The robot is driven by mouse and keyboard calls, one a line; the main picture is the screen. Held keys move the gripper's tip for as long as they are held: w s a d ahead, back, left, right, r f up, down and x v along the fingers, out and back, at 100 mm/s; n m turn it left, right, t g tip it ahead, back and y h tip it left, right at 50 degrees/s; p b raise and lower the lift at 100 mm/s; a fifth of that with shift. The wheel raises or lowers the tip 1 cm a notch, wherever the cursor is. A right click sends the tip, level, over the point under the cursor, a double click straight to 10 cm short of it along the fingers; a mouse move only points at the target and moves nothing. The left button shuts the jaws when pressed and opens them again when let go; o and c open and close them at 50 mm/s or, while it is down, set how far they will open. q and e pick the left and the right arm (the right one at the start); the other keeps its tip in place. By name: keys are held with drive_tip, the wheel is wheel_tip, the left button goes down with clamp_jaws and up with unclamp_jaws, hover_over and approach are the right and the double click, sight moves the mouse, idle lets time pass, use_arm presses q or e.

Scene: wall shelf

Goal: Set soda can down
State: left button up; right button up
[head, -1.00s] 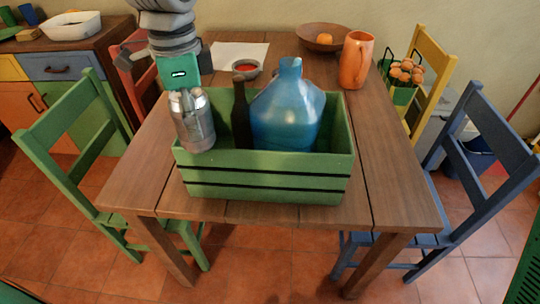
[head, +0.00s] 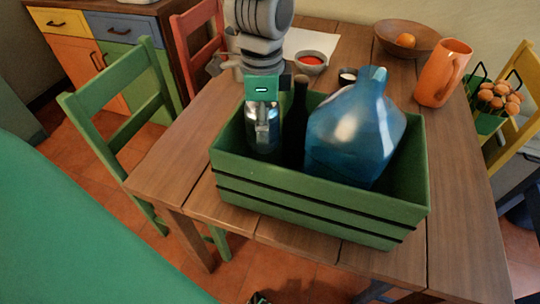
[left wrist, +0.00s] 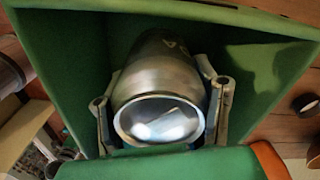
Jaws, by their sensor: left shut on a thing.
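The silver soda can (head: 263,140) is at the left end of the green crate (head: 300,205), its lower part inside the crate walls. My left gripper (head: 263,112) comes down from above and is shut on the can. In the left wrist view the can (left wrist: 160,85) sits between the two fingers (left wrist: 163,105), with the green crate walls (left wrist: 75,50) around it. Whether the can's base touches the crate floor cannot be told. My right gripper is not in view.
A dark bottle (head: 299,115) and a large blue jug (head: 355,130) stand in the crate right of the can. An orange pitcher (head: 441,75), a wooden bowl (head: 385,35) and a small red-filled bowl (head: 312,62) are behind on the table (head: 185,165).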

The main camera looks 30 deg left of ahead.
sight(265, 152)
use_arm(q)
wheel_tip(265, 152, down, 4)
drive_tip(key=shift+d+r+b, duration=0.1)
drive_tip(key=shift+d+b, duration=0.05)
drive_tip(key=shift+b, duration=0.2)
drive_tip(key=shift+d+f, duration=0.25)
drive_tip(key=shift+f, duration=0.6)
wheel_tip(265, 152, down, 3)
drive_tip(key=shift+a+r+b, duration=0.1)
drive_tip(key=shift+r+b, duration=0.1)
drive_tip(key=shift+b, duration=0.4)
drive_tip(key=shift+f, duration=0.35)
drive_tip(key=shift+a, duration=0.1)
drive_tip(key=shift+c, duration=0.3)
drive_tip(key=shift+r, duration=0.1)
drive_tip(key=o, duration=0.8)
drive_tip(key=shift+o, duration=0.2)
